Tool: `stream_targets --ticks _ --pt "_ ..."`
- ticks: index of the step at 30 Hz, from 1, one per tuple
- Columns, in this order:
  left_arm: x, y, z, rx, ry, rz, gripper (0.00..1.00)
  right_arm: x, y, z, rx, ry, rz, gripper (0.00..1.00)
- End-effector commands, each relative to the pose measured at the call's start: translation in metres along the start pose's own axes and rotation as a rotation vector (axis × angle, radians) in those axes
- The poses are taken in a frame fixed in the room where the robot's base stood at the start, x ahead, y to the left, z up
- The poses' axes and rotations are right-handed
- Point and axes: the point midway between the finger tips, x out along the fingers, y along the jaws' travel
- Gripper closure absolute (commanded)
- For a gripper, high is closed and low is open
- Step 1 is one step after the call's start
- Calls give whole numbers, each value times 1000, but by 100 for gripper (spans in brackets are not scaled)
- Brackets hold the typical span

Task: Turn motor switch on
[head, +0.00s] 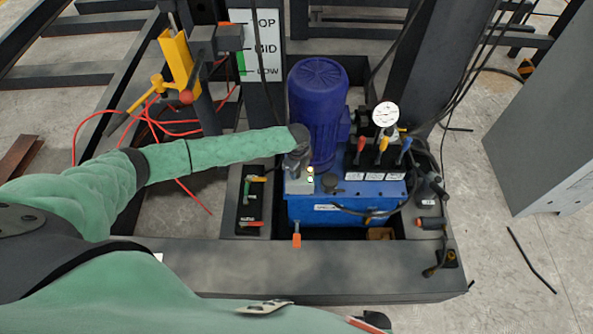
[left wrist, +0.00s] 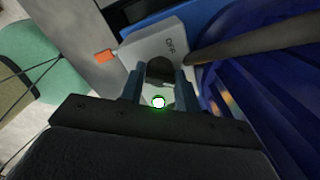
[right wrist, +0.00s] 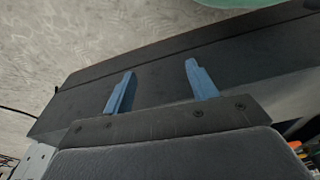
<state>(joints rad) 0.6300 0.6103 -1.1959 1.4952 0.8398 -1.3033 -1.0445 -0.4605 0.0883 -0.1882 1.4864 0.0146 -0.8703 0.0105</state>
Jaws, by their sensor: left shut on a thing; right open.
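The motor switch is a light grey box (head: 299,186) on top of the blue power unit, in front of the blue motor (head: 318,95). In the left wrist view the switch box (left wrist: 150,48) carries the letters OFF and a dark knob (left wrist: 159,70). A green-ringed light (left wrist: 158,102) glows white on it; its lit spot also shows in the head view. My left gripper (left wrist: 160,82) has its blue fingers on either side of the knob, shut on it. In the head view, the hand (head: 297,160) hides part of the box. My right gripper (right wrist: 158,82) is open and empty.
Red, yellow and blue levers (head: 383,146) and a pressure gauge (head: 386,115) stand right of the switch. A dark steel beam (head: 350,262) crosses in front. A grey cabinet (head: 545,120) stands at the right. My right gripper hovers over a dark beam (right wrist: 160,85).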

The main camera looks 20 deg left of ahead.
Motion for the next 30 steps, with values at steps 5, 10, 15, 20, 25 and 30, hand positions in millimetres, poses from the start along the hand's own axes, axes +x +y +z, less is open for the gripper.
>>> stream_targets --ticks 5,10,15,20,25,30 --pt "-1 -2 0 104 0 -4 91 -6 0 -8 1 2 -1 42" --pt "-1 -2 0 168 0 -3 91 -9 -2 -9 3 2 -3 42" --pt "-1 -1 0 201 0 -3 91 -13 -4 -7 4 0 -5 42" --pt "-2 -1 0 209 0 -3 91 -12 -5 -2 4 -9 -7 42" --pt "-2 -1 0 210 0 -3 91 -11 -6 3 5 -14 -7 42" --pt "-2 -1 0 209 0 -3 60 -11 -5 1 4 -11 -6 42"
